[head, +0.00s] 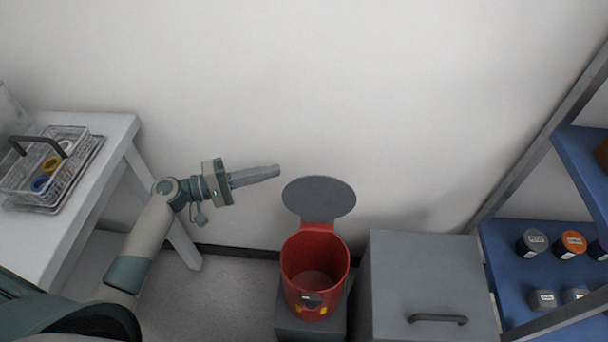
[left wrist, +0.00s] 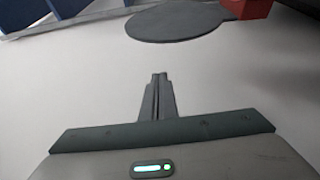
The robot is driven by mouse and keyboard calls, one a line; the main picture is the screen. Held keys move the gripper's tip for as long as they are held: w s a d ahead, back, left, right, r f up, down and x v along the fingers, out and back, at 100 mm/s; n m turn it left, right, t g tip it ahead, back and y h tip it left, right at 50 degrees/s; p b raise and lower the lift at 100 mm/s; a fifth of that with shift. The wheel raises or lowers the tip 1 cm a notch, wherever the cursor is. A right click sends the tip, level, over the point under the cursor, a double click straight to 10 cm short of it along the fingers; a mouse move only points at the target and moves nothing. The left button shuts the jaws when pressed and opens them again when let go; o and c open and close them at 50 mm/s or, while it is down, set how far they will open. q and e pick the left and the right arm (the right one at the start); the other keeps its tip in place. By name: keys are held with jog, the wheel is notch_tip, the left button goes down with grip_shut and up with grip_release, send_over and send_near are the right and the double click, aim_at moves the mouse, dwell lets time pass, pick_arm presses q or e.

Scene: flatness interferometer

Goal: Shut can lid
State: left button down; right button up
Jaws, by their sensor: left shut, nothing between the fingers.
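A red can (head: 316,278) stands on a grey block in the lower middle of the head view. Its round grey lid (head: 319,198) stands open, raised at the back of the can near the wall. My left gripper (head: 278,171) is shut and empty, just left of the lid and a little above its left edge, apart from it. In the left wrist view the gripper fingers (left wrist: 159,76) are together, with the lid (left wrist: 178,20) beyond them and part of the red can (left wrist: 248,8) at the top right. My right gripper is not in view.
A grey cabinet (head: 420,275) with a dark handle stands right of the can. A blue shelf (head: 512,268) with several small containers is at the far right. A white table (head: 110,128) with a wire basket (head: 72,155) is at the left. The white wall is close behind the lid.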

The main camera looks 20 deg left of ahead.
aim_at(319, 196)
pick_arm(q)
jog(key=w+d+p, duration=0.1)
jog(key=d+p, duration=0.3)
jog(key=d, duration=0.5)
jog(key=shift+w, duration=0.2)
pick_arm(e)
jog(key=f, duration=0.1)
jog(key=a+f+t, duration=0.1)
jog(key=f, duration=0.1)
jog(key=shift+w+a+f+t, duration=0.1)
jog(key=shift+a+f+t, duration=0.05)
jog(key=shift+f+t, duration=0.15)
pick_arm(q)
jog(key=shift+f, duration=0.1)
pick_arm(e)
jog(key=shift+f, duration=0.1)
